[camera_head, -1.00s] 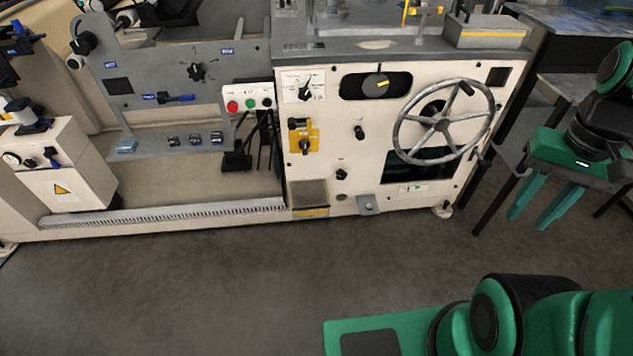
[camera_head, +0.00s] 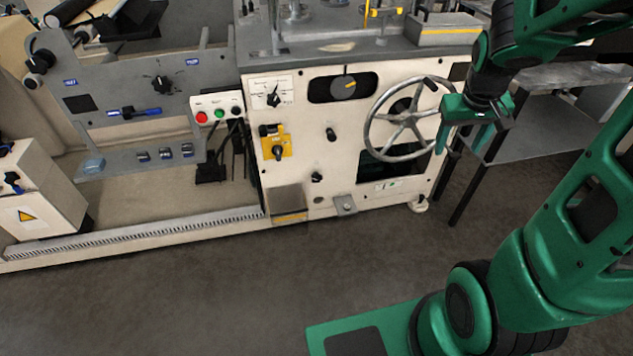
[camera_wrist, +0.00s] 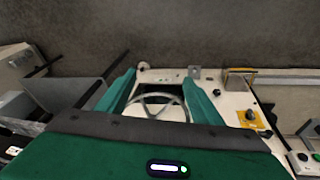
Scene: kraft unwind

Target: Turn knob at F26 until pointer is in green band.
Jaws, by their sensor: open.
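I cannot read a label F26 in either view, and I see no green band clearly. A black star-shaped knob (camera_head: 160,84) sits on the grey upright panel at left in the head view, with small blue labels around it. The cream cabinet carries a black pointer knob on a white scale plate (camera_head: 286,82), a black knob on a yellow plate (camera_head: 278,152), and small black knobs (camera_head: 331,134). My gripper (camera_head: 458,142) is open and empty, in front of the handwheel's right side. Its two green fingers also show in the wrist view (camera_wrist: 160,78), apart, with the handwheel between them.
The grey handwheel (camera_head: 378,153) stands out from the cabinet's right side. A red and green button box (camera_head: 217,108) is left of the cabinet. A dark-legged table (camera_head: 540,115) stands at right. The grey floor (camera_head: 200,300) in front is clear.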

